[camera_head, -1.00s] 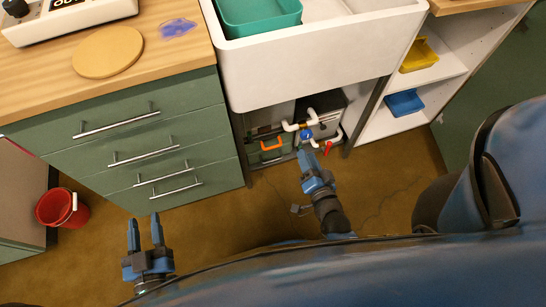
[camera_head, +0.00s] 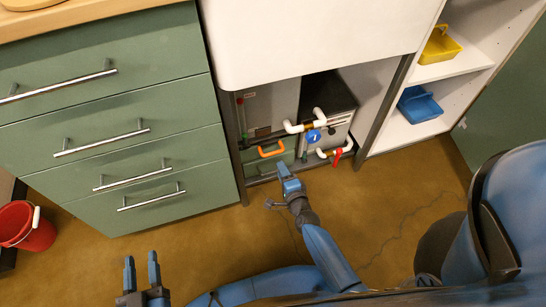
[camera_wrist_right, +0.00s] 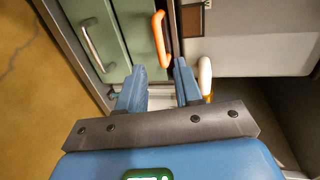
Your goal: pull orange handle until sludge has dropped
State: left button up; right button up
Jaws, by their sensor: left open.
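The orange handle (camera_head: 271,149) is on the front of a small green drawer-like box (camera_head: 268,165) low in the open space under the white sink. It also shows in the right wrist view (camera_wrist_right: 158,38), ahead of my fingers and apart from them. My right gripper (camera_head: 286,174) is just below and right of the handle in the head view. In the right wrist view its two blue fingers (camera_wrist_right: 160,80) are spread with nothing between them. My left gripper (camera_head: 142,266) is open and empty over the floor at lower left. No sludge is visible.
White pipes with a blue knob (camera_head: 313,135) and a red valve handle (camera_head: 337,158) sit right of the orange handle. Green drawers (camera_head: 110,130) stand left, shelves with a yellow tray (camera_head: 440,46) and blue tray (camera_head: 419,105) right. A red bucket (camera_head: 28,228) is at far left.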

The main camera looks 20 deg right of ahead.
aim_at(273, 154)
jog(key=b+x, duration=0.2)
jog(key=x, duration=0.8)
jog(key=shift+w, duration=0.1)
jog(key=shift+c, duration=0.4)
grip_shut()
